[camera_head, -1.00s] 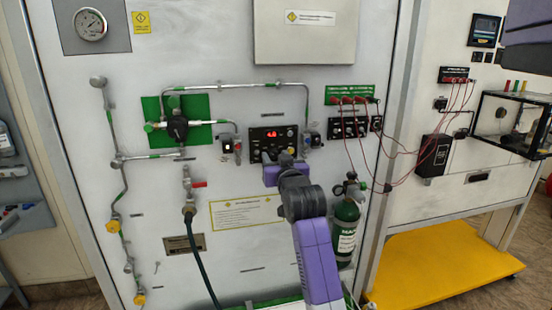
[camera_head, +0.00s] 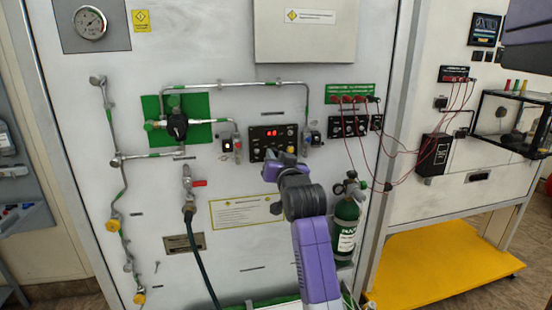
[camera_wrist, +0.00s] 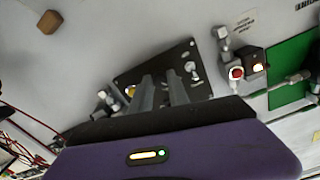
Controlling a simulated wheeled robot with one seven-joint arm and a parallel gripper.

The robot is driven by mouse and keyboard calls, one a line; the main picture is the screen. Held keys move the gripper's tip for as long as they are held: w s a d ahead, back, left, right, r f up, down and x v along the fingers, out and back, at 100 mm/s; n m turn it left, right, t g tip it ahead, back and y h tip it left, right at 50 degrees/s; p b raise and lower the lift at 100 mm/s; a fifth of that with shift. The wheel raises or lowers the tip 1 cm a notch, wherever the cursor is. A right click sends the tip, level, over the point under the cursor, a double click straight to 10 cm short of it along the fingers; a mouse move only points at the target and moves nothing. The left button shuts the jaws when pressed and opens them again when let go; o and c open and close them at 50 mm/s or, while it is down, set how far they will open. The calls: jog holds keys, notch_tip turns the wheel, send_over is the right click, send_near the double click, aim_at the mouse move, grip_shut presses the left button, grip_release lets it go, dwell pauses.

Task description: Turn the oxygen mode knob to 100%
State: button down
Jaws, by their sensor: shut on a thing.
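The black oxygen control panel (camera_head: 258,132) is mounted on the white upright board, with a small red lit display and small knobs. It shows tilted in the wrist view (camera_wrist: 132,78). My gripper (camera_wrist: 160,80) reaches to the panel's face, its two grey fingers close together and shut on a small knob. The fingertips and gripper body hide most of that knob, so its pointer and setting cannot be read. In the head view my purple gripper body covers the panel's lower edge.
Two small valve fittings flank the panel, the left one (camera_head: 227,144) with a lit lamp. A green gas cylinder (camera_head: 345,225) stands at lower right. Red cables (camera_head: 345,140) hang from sockets to the right. A pipe (camera_head: 235,86) runs above.

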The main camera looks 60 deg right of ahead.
jog(key=shift+m+b, duration=0.75)
jog(key=shift+m, duration=3.35)
jog(key=c, duration=1.3)
grip_release()
jog(key=shift+o, duration=0.2)
jog(key=shift+a, duration=0.15)
jog(key=b+v, duration=0.1)
jog(key=v, duration=0.6)
jog(key=shift+s+a, duration=0.15)
jog(key=shift+s, duration=0.15)
